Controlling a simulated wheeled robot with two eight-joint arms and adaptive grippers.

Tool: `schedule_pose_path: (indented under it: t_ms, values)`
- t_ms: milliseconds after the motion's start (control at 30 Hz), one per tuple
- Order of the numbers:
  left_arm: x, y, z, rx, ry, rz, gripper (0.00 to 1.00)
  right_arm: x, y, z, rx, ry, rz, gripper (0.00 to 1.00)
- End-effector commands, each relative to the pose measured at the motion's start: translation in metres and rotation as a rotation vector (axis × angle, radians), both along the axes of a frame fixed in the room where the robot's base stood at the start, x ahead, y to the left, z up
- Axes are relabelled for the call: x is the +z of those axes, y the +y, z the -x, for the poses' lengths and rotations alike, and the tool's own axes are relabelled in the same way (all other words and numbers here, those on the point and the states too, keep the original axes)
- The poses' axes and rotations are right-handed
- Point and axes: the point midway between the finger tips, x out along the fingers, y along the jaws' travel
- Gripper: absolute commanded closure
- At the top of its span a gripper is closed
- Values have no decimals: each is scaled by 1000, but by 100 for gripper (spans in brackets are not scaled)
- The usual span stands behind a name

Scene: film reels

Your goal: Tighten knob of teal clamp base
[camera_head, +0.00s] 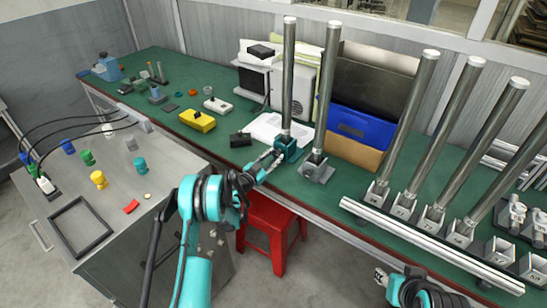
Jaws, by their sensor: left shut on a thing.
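The teal clamp base (291,150) stands on the green bench near its front edge, with an upright steel post (288,75) in it. My left gripper (273,158) reaches in from the left and is shut at the front left side of this base. It appears to hold the base's knob, which is hidden by the fingers. My right arm shows at the bottom right; its gripper (380,277) is small and partly cut off, away from the bench, and its jaws cannot be made out.
A grey base (317,170) with another steel post stands just right of the teal one. Several posts in clamps stand further right behind a long metal rail (430,243). A black block (240,139) lies to the left. A red stool (270,235) stands below the bench.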

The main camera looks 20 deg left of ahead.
Motion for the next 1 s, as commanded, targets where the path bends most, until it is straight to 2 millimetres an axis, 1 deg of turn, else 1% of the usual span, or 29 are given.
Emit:
schedule_pose_path:
  t_ms: [333,367,400,433,667,767,867,1000]
  values:
    - [-1,-1,1,-3,0,-5,96,0,0,0,0,0,0,60]
    - [-1,-1,1,-3,0,-5,60,0,0,0,0,0,0,60]
    - [-1,-1,1,-3,0,-4,49,0,0,0,0,0,0,60]
    - [-1,-1,1,-2,0,-4,46,0,0,0,0,0,0,60]
    - [-1,0,0,-1,0,-3,46,0,0,0,0,0,0,60]
    - [0,1,3,0,0,-2,46,0,0,0,0,0,0,60]
    - [0,5,13,1,0,-2,46,0,0,0,0,0,0,60]
    - [0,14,37,1,0,-2,46,0,0,0,0,0,0,60]
